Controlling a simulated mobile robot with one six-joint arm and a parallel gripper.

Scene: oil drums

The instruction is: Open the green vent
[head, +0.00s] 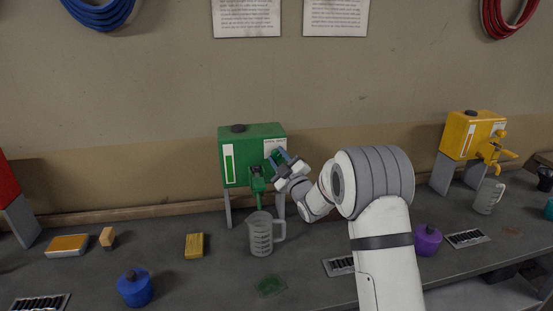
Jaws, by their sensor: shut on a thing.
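The green drum (236,143) stands on grey legs at the back of the bench, with a black cap on top and a label on its front. A green tap (257,178) sticks out low on its front. The green vent (276,155) is a small knob at the upper right of the front, partly hidden by my gripper. My gripper (279,158) is at the drum's right front, its fingers shut on the green vent. How far the vent is turned cannot be told. A clear measuring jug (261,234) stands below the tap.
A green stain (270,286) lies in front of the jug. A yellow sponge (194,245), a blue container (134,288) and a wooden-handled brush (108,238) are on the left. A yellow drum (468,136), a second jug (487,197) and a purple container (427,240) are on the right.

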